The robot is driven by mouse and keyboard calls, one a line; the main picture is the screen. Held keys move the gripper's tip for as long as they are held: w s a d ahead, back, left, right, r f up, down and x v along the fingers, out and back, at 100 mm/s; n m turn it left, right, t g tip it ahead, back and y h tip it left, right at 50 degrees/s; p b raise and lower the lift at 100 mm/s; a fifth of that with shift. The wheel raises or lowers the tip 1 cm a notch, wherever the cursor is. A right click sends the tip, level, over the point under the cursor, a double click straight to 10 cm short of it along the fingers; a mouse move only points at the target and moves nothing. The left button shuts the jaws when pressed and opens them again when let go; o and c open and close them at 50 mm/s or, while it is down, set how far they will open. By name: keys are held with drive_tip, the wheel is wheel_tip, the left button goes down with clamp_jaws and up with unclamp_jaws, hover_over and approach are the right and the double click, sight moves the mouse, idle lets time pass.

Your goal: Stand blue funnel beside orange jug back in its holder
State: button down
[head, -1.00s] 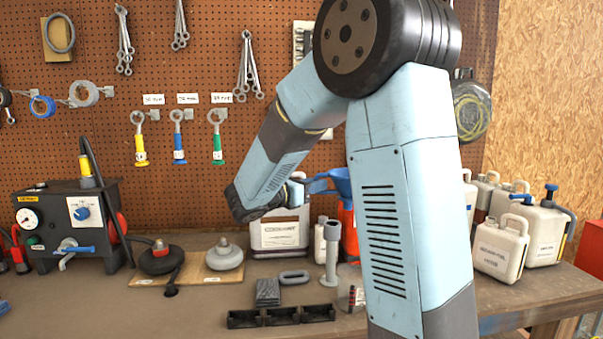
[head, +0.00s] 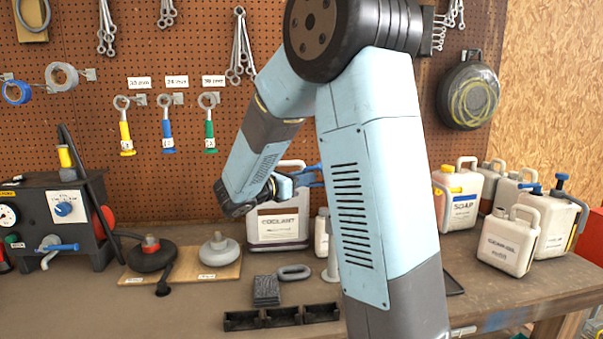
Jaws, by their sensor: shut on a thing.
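A grey upright tube on a foot (head: 332,264) stands on the bench, partly covered by my arm. I cannot tell whether it is the funnel's holder.
A small white bottle (head: 321,235) stands right of the coolant jug. A black tray (head: 282,317), a dark block (head: 266,290) and a grey ring (head: 294,272) lie in front. A soap jug (head: 458,198) and several pale jugs stand at right. The front left bench is clear.

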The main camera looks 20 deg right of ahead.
wheel_tip(320, 180, down, 2)
drive_tip(key=shift+s+r, duration=0.1)
drive_tip(key=shift+s+a, duration=0.4)
idle(0.4)
drive_tip(key=shift+f, duration=2.75)
drive_tip(key=c, duration=1)
unclamp_jaws()
drive_tip(key=v, duration=1.3)
drive_tip(key=shift+s+a, duration=0.1)
drive_tip(key=shift+a, duration=0.3)
